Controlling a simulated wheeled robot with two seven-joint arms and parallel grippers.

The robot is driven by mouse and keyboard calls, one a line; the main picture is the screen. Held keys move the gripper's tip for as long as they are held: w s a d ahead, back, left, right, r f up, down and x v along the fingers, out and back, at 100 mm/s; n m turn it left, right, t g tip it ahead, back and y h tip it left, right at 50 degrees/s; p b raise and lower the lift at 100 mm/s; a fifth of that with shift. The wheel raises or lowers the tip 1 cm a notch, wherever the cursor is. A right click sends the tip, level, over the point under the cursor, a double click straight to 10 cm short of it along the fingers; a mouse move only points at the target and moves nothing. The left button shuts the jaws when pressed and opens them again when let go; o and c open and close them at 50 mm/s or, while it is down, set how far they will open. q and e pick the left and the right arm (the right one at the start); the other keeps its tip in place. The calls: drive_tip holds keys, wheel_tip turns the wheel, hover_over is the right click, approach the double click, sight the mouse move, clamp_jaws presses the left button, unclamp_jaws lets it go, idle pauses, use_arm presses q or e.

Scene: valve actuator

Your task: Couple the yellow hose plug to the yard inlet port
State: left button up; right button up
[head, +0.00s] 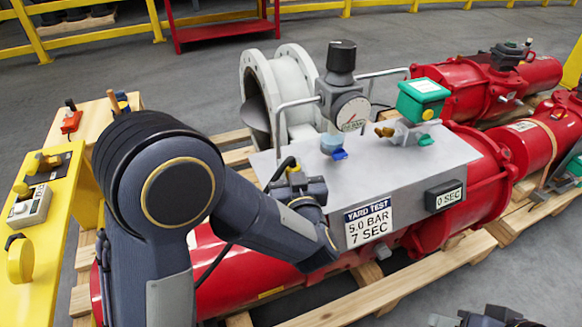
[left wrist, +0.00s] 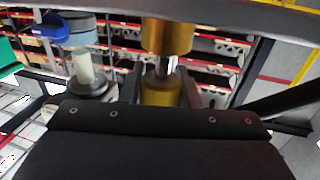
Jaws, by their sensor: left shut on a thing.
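My left gripper (head: 294,184) is at the left end of the grey panel top (head: 400,160). It is shut on the yellow hose plug (head: 283,167), whose black hose trails down beside my arm. In the left wrist view the yellow plug (left wrist: 160,92) sits between the fingers. A silver nose (left wrist: 166,65) shows between it and a brass-coloured cylinder (left wrist: 167,36), which looks like the inlet port and is in line with the plug. I cannot tell how far the nose is inside. My right gripper (head: 490,319) is only partly visible at the bottom right edge; its jaws are unclear.
The sign (head: 368,222) reads "YARD TEST 5.0 BAR 7 SEC", the display (head: 444,196) "0 SEC". A yellow bench (head: 45,240) is at left.

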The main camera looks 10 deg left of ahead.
use_arm(q)
drive_tip(key=shift+f+b, duration=0.9)
drive_tip(key=shift+f, duration=0.3)
drive_tip(key=o, duration=1.1)
drive_tip(key=shift+o, duration=0.2)
drive_tip(key=p+v, duration=0.1)
drive_tip(key=v, duration=0.7)
